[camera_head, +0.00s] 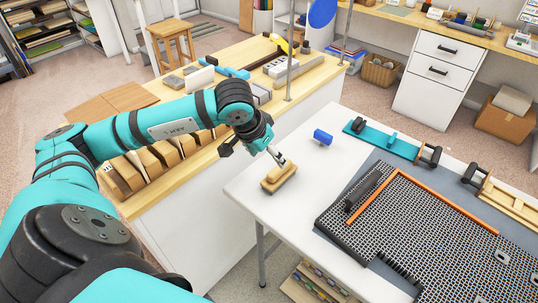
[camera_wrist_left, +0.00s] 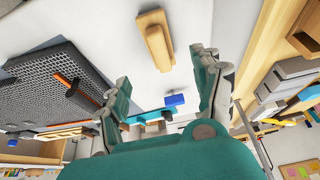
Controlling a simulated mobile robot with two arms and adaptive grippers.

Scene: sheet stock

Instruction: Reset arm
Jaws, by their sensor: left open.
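My left arm reaches in from the left in the head view. Its gripper (camera_head: 256,146) is above the near-left corner of the white table (camera_head: 246,190). In the left wrist view the two fingers stand wide apart with nothing between them, so the left gripper (camera_wrist_left: 163,82) is open and empty. A wooden block with a raised grip (camera_head: 279,178) rests on the table just beyond the gripper. It also shows in the wrist view (camera_wrist_left: 154,40), apart from the fingers. My right gripper is not in view.
A black perforated mat (camera_head: 430,225) with an orange strip (camera_head: 375,200) covers the table's right part. A blue block (camera_head: 322,137) and a teal tool (camera_head: 385,140) lie at the back. A wooden bench (camera_head: 150,95) with upright sorted pieces stands under my left arm.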

